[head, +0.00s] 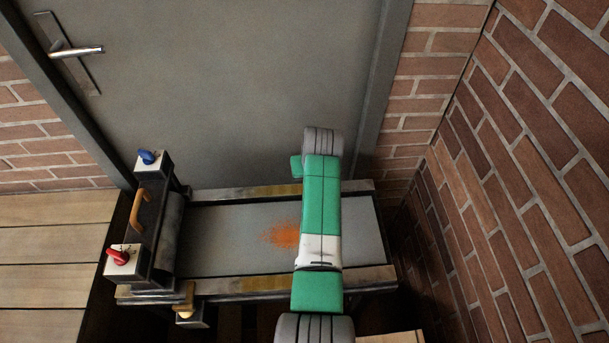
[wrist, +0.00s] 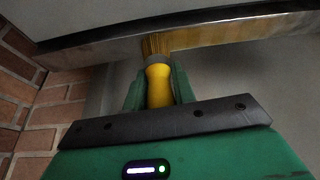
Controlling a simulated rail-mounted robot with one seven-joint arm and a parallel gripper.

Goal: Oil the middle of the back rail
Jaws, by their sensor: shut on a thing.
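The back rail (head: 225,193) runs along the far edge of the press bed, a worn metal bar. A yellow-amber oily stretch (head: 270,190) lies along its middle, running up to my arm, which hides the part behind it. In the wrist view the rail (wrist: 95,50) crosses the top, with the yellow stretch (wrist: 235,32) at and right of the brush. My gripper (wrist: 158,82) is shut on the yellow handle of a brush (wrist: 159,88). The bristles reach the rail and appear to touch it. My arm hides the gripper's tips and brush in the head view.
The front rail (head: 345,280) also has a yellowish stretch. An orange stain (head: 283,236) marks the grey bed (head: 225,240). The roller end at left carries a blue knob (head: 147,157), a red knob (head: 118,256) and an orange handle (head: 137,210). Brick walls (head: 540,170) stand close at right.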

